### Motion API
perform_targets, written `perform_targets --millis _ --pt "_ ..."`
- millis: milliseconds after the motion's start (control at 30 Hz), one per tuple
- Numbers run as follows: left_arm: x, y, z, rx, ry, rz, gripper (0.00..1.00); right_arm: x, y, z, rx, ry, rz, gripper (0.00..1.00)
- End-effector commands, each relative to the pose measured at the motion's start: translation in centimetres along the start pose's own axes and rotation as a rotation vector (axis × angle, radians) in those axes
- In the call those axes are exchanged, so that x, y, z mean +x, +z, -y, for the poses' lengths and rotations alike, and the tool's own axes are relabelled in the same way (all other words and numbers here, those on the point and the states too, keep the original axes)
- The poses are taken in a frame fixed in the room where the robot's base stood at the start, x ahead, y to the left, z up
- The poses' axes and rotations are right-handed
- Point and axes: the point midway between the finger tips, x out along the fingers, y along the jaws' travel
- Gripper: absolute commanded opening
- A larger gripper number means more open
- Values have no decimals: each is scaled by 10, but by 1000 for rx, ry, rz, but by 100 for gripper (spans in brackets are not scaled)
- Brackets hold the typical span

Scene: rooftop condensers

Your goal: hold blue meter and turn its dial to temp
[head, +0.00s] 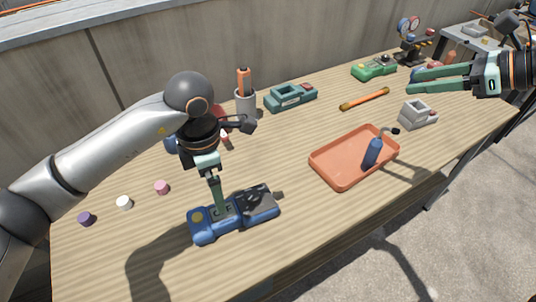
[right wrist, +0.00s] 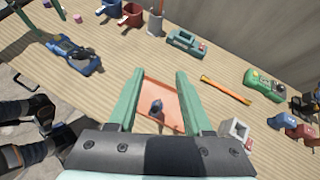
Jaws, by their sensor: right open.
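The blue meter (head: 202,232) lies on the wooden table at the lower middle of the head view, with a yellow round part at its left end and a dark face at its right. It also shows at the upper left of the right wrist view (right wrist: 88,67). My left gripper (head: 219,212) points down onto the meter, its fingertips at the meter's body. The fingers overlap in this view, so I cannot tell whether they grip it. The dial's marking is too small to read. My right gripper (head: 415,82) is open and empty above the table's far right; its fingers also frame the right wrist view (right wrist: 157,76).
An orange tray (head: 325,176) holding a dark blue bottle (head: 372,153) stands right of the meter. A teal device (head: 291,97), a green meter (head: 374,68), an orange bar (head: 364,99) and a grey block (head: 417,115) lie farther back. Small caps (head: 124,203) lie at left.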

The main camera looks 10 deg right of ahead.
Motion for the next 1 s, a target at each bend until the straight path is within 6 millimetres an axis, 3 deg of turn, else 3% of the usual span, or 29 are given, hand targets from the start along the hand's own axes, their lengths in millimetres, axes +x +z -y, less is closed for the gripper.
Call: perform_targets --millis 300,600,800,1000 --pt "0 0 0 0 0 0 100 89 -22 -52 -162 286 -71 50" --pt "0 0 0 0 0 0 100 166 -24 -119 -408 552 -183 50" --pt "0 0 0 0 0 0 100 206 -17 -167 -615 707 -282 50" --pt "0 0 0 0 0 0 100 232 -6 -208 -822 818 -389 50"
